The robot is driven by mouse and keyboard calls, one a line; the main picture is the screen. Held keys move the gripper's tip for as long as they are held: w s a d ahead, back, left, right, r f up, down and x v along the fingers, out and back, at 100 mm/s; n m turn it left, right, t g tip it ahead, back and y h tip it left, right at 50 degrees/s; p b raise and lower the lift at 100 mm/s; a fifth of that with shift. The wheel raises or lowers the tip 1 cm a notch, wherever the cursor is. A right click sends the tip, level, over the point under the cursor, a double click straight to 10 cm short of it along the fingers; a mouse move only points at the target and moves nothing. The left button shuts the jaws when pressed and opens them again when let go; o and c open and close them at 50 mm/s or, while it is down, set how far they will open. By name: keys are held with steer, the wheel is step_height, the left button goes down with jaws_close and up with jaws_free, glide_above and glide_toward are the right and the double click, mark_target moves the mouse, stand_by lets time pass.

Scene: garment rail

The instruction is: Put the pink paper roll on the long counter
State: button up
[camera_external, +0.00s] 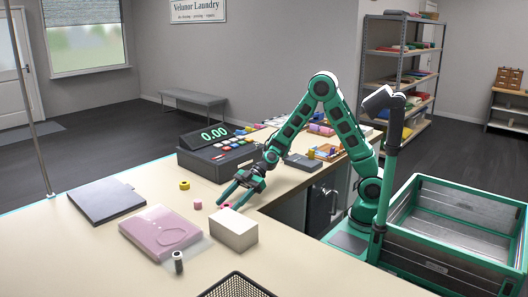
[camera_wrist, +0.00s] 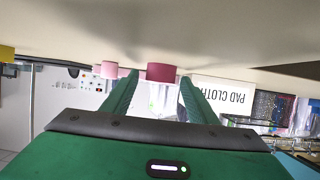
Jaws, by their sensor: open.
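Two small pink rolls stand on the pale counter (camera_external: 75,245). The darker pink one (camera_external: 226,206) is at my gripper's fingertips, partly hidden by them; in the wrist view this roll (camera_wrist: 161,72) shows between and just beyond the tips. The lighter pink roll (camera_external: 198,204) stands a little to the left; in the wrist view it (camera_wrist: 110,70) is beside the left finger. I cannot tell which is the paper roll. My gripper (camera_external: 230,200) is open and low over the counter, with nothing clamped between its fingers.
A white box (camera_external: 233,234) labelled "PAD CLOTH" stands close in front of my gripper. A yellow roll (camera_external: 184,185), pink package (camera_external: 158,230), grey roll (camera_external: 178,261), grey flat item (camera_external: 106,201) and cash register (camera_external: 215,152) are around. The counter's left front is clear.

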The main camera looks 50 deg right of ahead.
steer(key=v, duration=1.2)
steer(key=shift+d, duration=0.15)
